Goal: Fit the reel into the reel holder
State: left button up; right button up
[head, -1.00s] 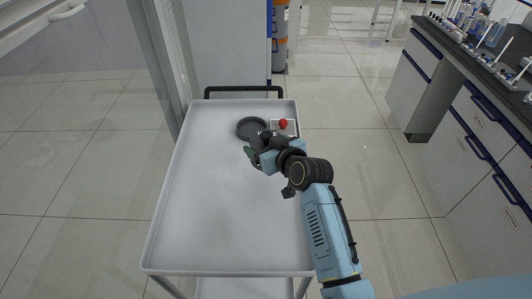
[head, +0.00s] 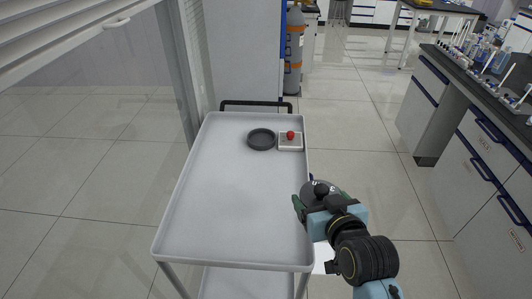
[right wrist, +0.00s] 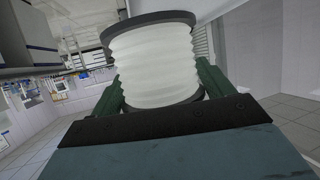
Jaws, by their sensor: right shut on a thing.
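The reel is a white wound spool with dark round flanges. My right gripper (head: 320,200) is shut on the reel (head: 316,187), at the right edge of the trolley top in the head view. The right wrist view shows the reel (right wrist: 155,62) between the green fingers of the gripper (right wrist: 158,88). A dark round dish with a raised rim, seemingly the reel holder (head: 261,139), lies on the far part of the trolley, apart from the gripper. My left gripper is not in view.
A small light box with a red knob (head: 290,137) sits right beside the dark dish. The white trolley top (head: 225,205) is otherwise clear. A black handle (head: 256,105) is at its far end. A lab bench (head: 480,140) stands to the right.

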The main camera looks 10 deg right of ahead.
aim_at(261, 141)
jog(key=k, duration=1.35)
jog(key=z, duration=1.55)
jog(key=i, duration=2.65)
jog(key=u, duration=0.75)
jog(key=i, duration=2.2)
jog(key=u, duration=1.85)
